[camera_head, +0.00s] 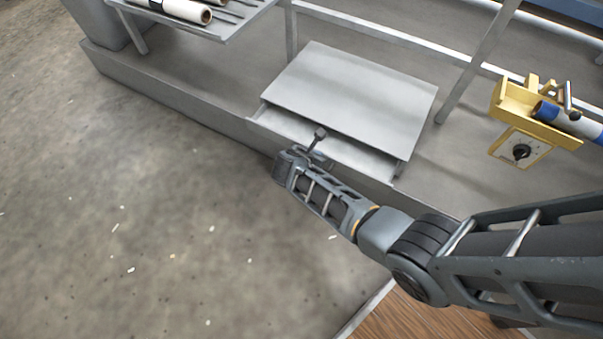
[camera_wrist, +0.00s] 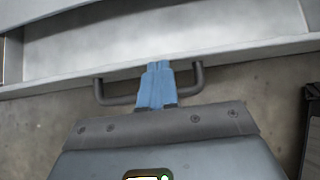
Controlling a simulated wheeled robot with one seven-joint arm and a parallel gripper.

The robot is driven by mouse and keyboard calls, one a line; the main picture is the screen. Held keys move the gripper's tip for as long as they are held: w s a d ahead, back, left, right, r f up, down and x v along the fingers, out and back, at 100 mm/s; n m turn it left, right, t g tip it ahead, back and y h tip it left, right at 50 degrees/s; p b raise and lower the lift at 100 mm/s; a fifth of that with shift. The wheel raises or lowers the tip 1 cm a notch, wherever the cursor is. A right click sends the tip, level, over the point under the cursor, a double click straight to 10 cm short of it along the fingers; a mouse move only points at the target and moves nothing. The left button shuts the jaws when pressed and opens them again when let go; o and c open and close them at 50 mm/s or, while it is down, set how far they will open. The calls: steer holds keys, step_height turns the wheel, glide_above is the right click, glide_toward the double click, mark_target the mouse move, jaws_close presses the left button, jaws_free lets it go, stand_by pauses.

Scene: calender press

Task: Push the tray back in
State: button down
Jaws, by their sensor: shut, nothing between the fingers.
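The tray is a shallow grey drawer that stands partly out from under a flat grey housing (camera_head: 350,90). Its front wall (camera_head: 360,175) faces my arm in the head view. In the wrist view the tray's front rim (camera_wrist: 235,55) runs across the picture, with its pale floor (camera_wrist: 130,40) behind. A dark bar handle (camera_wrist: 198,80) sits on the front wall. My gripper (camera_wrist: 158,64) has its blue fingers together and empty. They cover the handle's middle, with the tips at the front rim; whether they touch is unclear. In the head view the fingers are hidden by my wrist.
A yellow holder (camera_head: 515,100) with a blue-ended roller (camera_head: 565,118) and a dial box (camera_head: 522,149) stands at the right. A rack (camera_head: 235,18) holding rolls is at the upper left. Metal posts (camera_head: 480,60) flank the housing. The concrete floor at left is open.

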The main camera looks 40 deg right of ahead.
glide_above(329, 145)
steer(key=a, duration=0.1)
steer(key=shift+s, duration=0.2)
steer(key=shift+w+d+b, duration=0.15)
steer(key=shift+d+b, duration=0.15)
steer(key=shift+d, duration=0.2)
steer(key=shift+d, duration=0.1)
steer(key=shift+r, duration=0.1)
steer(key=a+p, duration=0.1)
steer(key=s+a, duration=0.1)
steer(key=a, duration=0.1)
steer(key=shift+a+p, duration=0.3)
steer(key=shift+p, duration=0.05)
steer(key=p+v, duration=0.5)
steer(key=v, duration=0.5)
steer(key=shift+s+a, duration=0.2)
steer(key=shift+a, duration=0.3)
